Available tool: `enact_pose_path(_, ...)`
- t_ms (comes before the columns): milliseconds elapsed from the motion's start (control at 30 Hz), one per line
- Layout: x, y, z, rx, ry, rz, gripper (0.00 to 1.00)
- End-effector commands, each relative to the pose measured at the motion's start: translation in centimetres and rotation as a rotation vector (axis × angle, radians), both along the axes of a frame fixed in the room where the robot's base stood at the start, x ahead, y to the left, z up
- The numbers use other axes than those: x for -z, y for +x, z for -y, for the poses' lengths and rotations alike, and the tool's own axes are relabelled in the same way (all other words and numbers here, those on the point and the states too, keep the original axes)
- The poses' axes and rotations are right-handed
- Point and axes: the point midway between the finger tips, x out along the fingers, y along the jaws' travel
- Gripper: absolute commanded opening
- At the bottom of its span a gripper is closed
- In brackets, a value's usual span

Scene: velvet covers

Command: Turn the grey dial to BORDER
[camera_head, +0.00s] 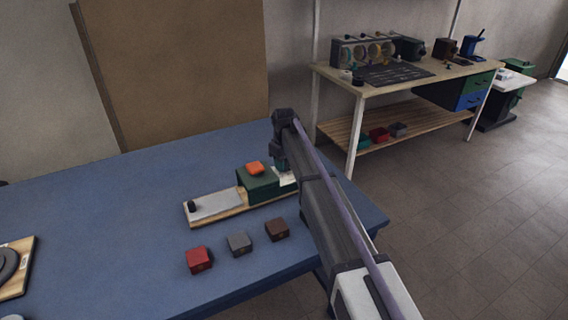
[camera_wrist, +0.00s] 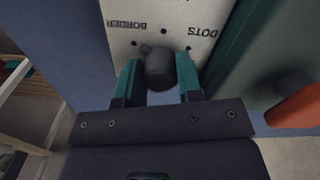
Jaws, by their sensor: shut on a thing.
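The grey dial (camera_wrist: 160,72) sits on a white plate (camera_wrist: 170,18) in the wrist view. My gripper (camera_wrist: 158,64) has its two teal fingers on either side of the dial and is shut on it. The dial's small nub points to the upper left, toward a boxed label (camera_wrist: 127,23) that is upside down and too small to read surely. An upside-down DOTS label (camera_wrist: 202,32) is at the upper right. In the head view my gripper (camera_head: 284,165) is down at the plate (camera_head: 288,178), and the dial is hidden there.
A green box (camera_head: 258,184) with an orange top piece (camera_head: 256,168) stands right beside the plate. A wooden board (camera_head: 232,212) runs left under a grey panel (camera_head: 217,205). Red (camera_head: 199,260), grey (camera_head: 239,244) and brown (camera_head: 277,229) blocks lie in front on the blue table (camera_head: 110,220).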

Motion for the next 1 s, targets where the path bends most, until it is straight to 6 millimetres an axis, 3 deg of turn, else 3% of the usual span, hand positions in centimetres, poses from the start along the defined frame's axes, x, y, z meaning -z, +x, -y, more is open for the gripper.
enact_pose_path(367,0.02,-0.06,0.02,-0.163,0.000,-0.001,0.10)
enact_pose_path(867,0.02,-0.06,0.02,-0.186,0.000,-0.001,0.10)
enact_pose_path(900,0.02,-0.06,0.02,-0.186,0.000,-0.001,0.34)
enact_pose_path(1000,0.02,-0.04,0.02,-0.185,0.000,-0.001,0.44)
